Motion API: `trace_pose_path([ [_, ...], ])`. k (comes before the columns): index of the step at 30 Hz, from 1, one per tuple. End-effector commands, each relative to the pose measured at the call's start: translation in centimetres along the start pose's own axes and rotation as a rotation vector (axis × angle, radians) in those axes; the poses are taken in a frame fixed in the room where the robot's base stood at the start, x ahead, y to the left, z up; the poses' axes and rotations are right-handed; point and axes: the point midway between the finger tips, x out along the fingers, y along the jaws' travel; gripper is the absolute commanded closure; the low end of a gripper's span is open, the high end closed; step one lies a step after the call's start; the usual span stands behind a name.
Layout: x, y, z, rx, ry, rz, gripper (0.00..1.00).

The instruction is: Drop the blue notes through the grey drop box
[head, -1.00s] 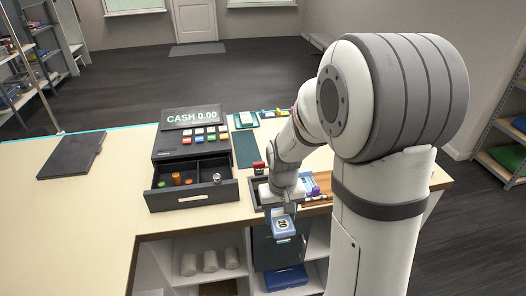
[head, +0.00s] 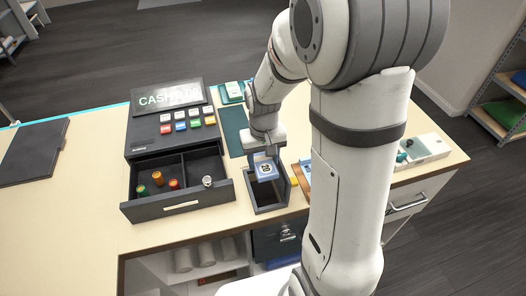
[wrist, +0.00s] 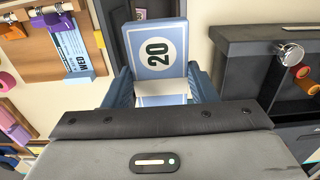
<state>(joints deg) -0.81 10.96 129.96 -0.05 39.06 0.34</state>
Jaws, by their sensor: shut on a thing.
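The blue notes (head: 265,171), a bundle marked 20 with a pale band, are in my gripper (head: 265,160). In the wrist view the notes (wrist: 157,45) stand out between the two blue fingers (wrist: 162,90), which are shut on them. In the head view they are over a dark grey open-topped frame (head: 271,208) at the counter's front edge, which looks like the drop box. A dark grey front with a small handle (head: 287,238) is below it, under the counter. I cannot tell the exact height of the notes above the opening.
The cash register (head: 172,120) stands left of the frame, its drawer (head: 180,206) open with coins inside. A dark green mat (head: 235,131) lies behind. A wooden board (wrist: 40,55) with small items is on the frame's other side. The counter (head: 75,215) is clear at front left.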

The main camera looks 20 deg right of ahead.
Motion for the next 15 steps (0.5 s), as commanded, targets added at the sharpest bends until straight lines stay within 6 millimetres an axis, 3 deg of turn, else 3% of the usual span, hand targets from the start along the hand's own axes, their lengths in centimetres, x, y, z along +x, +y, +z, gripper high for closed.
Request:
trace_pose_path([
  [15,4.4,0.1,0.0,0.004,-0.001,0.000,0.71],
])
